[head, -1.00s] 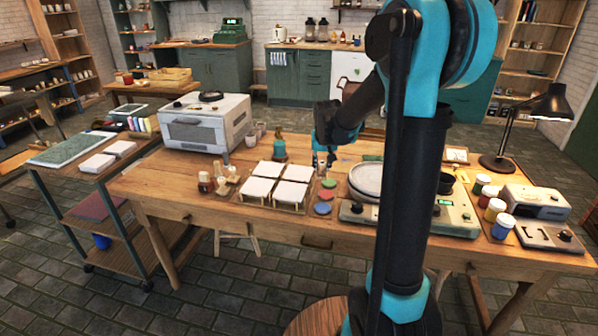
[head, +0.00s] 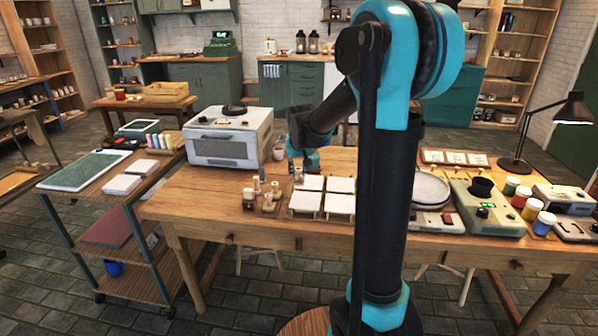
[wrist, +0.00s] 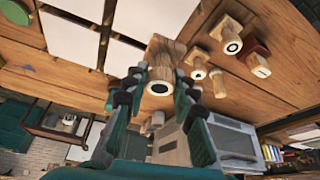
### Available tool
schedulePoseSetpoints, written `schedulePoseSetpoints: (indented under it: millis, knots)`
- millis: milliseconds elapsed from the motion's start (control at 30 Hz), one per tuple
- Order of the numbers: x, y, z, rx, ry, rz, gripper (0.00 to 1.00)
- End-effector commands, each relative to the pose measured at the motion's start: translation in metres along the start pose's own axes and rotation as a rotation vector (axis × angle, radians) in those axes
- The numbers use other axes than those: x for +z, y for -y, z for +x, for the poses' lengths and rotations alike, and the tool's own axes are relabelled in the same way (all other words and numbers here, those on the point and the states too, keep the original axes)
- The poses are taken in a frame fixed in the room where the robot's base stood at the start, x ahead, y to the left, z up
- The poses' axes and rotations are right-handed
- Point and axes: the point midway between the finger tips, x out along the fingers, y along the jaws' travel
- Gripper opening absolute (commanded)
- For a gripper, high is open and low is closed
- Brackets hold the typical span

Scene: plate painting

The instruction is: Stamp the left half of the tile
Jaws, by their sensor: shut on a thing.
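Several square white tiles lie in a grid on low wooden supports on the table; the front left tile (head: 305,201) and front right tile (head: 339,204) show in the head view. In the wrist view, white tiles (wrist: 71,40) show at the upper left. My gripper (head: 300,169) is just beyond the back left tile. In the wrist view my gripper (wrist: 160,88) is shut on a wooden stamp (wrist: 162,58), whose round end has a dark mark. I cannot tell whether the stamp touches the table. Its mark is too small to read.
A round plate (head: 431,188) on a wheel, and paint jars (head: 520,196), are on the right. My arm hides the table between.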

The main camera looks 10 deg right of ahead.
Motion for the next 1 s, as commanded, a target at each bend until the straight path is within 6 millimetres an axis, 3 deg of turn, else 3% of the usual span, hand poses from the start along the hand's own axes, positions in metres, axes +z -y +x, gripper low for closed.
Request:
schedulePoseSetpoints:
  millis: [600,1000]
  knots:
    - [0.020,0.000,0.048,0.000,0.000,0.000,0.07]
    - [0.022,0.000,0.053,0.000,0.000,0.000,0.07]
